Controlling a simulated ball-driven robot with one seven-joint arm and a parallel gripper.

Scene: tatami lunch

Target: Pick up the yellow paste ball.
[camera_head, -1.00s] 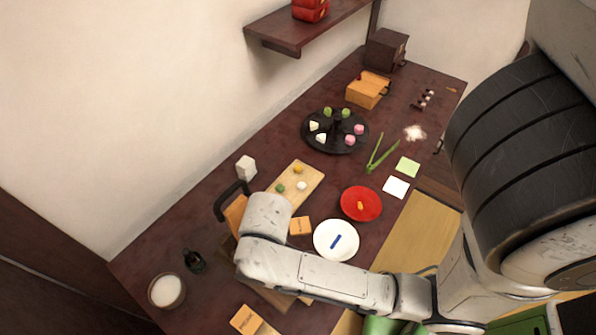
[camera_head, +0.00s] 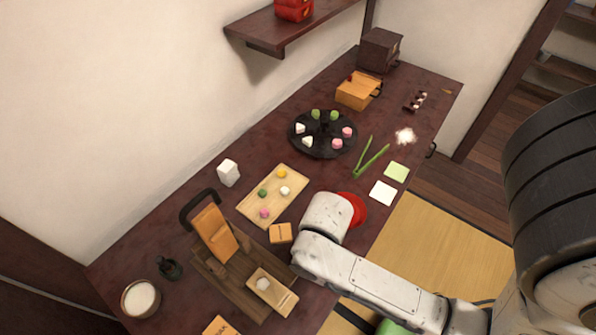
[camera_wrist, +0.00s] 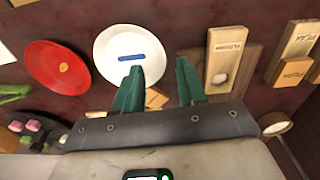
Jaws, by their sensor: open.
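The yellow paste ball (camera_head: 282,174) sits near the far end of a light wooden board (camera_head: 279,207) in the head view. Green (camera_head: 263,193), white (camera_head: 285,191) and pink (camera_head: 264,213) balls share the board. I cannot make out the yellow ball in the wrist view. My gripper (camera_wrist: 158,67) shows there with its two green fingers apart and nothing between them. They point toward the white plate (camera_wrist: 105,60) with a blue strip on it. In the head view my arm's end link hides the gripper and the white plate, to the right of the board.
A red plate (camera_wrist: 45,75) holds a small orange piece (camera_wrist: 64,68). A wooden press-like stand (camera_head: 215,235) with an upright handle is left of my arm. A dark round tray (camera_head: 323,147) with colored pieces lies beyond.

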